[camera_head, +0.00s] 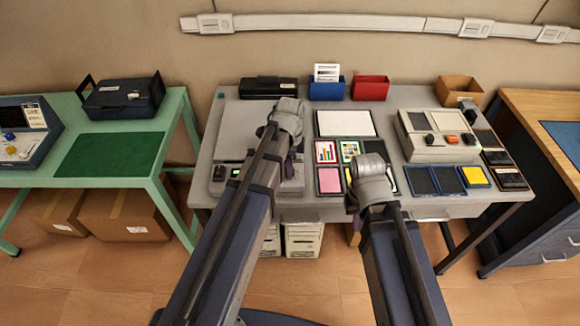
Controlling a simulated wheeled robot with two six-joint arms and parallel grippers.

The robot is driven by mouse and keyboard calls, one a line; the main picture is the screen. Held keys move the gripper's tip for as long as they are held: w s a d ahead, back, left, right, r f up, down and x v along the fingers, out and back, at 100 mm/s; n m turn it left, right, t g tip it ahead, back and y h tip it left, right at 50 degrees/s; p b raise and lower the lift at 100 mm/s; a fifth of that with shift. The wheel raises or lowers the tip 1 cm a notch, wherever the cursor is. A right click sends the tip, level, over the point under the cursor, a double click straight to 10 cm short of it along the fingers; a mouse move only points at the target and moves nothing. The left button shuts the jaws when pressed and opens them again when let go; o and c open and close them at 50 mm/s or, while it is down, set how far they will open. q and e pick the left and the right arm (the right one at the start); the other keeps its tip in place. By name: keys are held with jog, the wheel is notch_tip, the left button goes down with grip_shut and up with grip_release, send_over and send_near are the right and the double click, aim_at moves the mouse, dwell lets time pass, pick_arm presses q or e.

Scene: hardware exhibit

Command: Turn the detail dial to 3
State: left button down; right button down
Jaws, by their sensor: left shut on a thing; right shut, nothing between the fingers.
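A grey flat-topped scanner-like device (233,125) stands on the left part of the grey table. My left gripper (294,160) points down at the right end of that strip, mostly hidden behind my own wrist. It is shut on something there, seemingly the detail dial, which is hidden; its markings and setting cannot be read. My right gripper (378,200) is above the table's front edge, shut and empty, its fingers largely hidden by its wrist.
A beige device (437,140) with several knobs stands at the right, behind blue and yellow pads (450,180). Picture cards (327,152) and a white sheet (345,123) lie mid-table. Blue (326,92) and red (371,88) bins stand at the back. A green table (180,120) is left.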

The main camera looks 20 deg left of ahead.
dwell(0.5)
pick_arm(q)
jog(key=c, duration=0.5)
grip_release()
jog(key=shift+r, duration=0.15)
notch_tip(320, 180, up, 8)
jog(key=p, duration=0.8)
jog(key=shift+f, duration=0.2)
jog(key=shift+s+d, duration=0.1)
